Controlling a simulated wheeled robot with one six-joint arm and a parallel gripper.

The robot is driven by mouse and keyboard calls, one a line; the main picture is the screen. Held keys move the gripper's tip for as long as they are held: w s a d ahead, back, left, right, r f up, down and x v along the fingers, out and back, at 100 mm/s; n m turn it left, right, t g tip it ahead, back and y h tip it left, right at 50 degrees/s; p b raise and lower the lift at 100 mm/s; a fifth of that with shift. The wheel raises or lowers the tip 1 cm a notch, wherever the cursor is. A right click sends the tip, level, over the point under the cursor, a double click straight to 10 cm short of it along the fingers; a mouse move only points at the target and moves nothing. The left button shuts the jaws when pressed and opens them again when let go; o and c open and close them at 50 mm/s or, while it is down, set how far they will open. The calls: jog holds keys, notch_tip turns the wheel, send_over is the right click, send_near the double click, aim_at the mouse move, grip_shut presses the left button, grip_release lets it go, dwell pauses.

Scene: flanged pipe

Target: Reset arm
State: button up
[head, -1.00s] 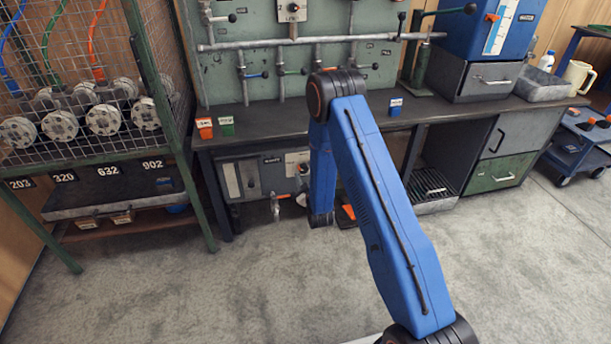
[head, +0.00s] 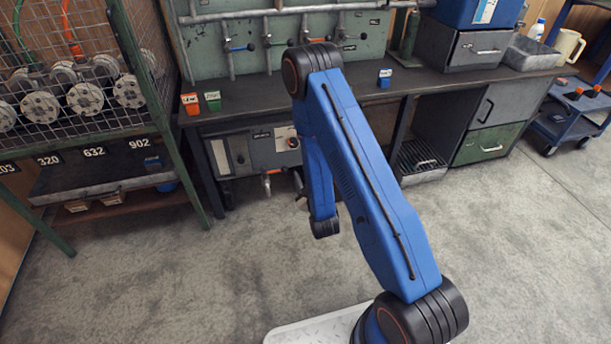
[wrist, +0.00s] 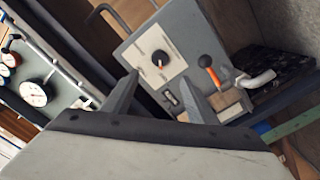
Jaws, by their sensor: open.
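My blue arm stands in the middle of the head view, bent at its black elbow joint with the forearm hanging down. My gripper shows in the wrist view (wrist: 155,100), its two grey fingers apart with nothing between them. Beyond the fingers is a grey control box (wrist: 180,50) with a black knob on a pale plate and an orange-handled lever. In the head view the gripper itself is mostly hidden behind the arm; only a small dark part shows by the forearm's lower end.
A dark workbench (head: 330,92) runs behind the arm, with an orange bin (head: 190,103), a green bin (head: 212,100) and a blue bin (head: 385,77). A wire-mesh rack (head: 90,90) stands left, a blue cart (head: 570,118) right. The concrete floor (head: 150,270) is clear.

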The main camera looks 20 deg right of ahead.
jog(key=shift+s, duration=0.85)
jog(key=w+d+r+m+g, duration=0.1)
jog(key=w+r+m+g, duration=0.25)
jog(key=r, duration=0.75)
jog(key=s+d+r+m+g, duration=0.25)
jog(key=s+r, duration=0.45)
jog(key=r, duration=0.4)
jog(key=s+d+r+m+g, duration=0.1)
jog(key=s+r, duration=0.3)
jog(key=s, duration=0.8)
jog(key=s+d+r+g, duration=0.1)
jog(key=s+r+g, duration=0.2)
jog(key=s, duration=0.9)
jog(key=s+d+r+m+g, duration=0.1)
jog(key=s+r+g, duration=0.2)
jog(key=s, duration=0.9)
notch_tip(320, 180, up, 3)
jog(key=shift+d+f+m, duration=0.1)
jog(key=shift+d+m, duration=0.15)
jog(key=shift+m, duration=0.05)
jog(key=shift+w, duration=0.1)
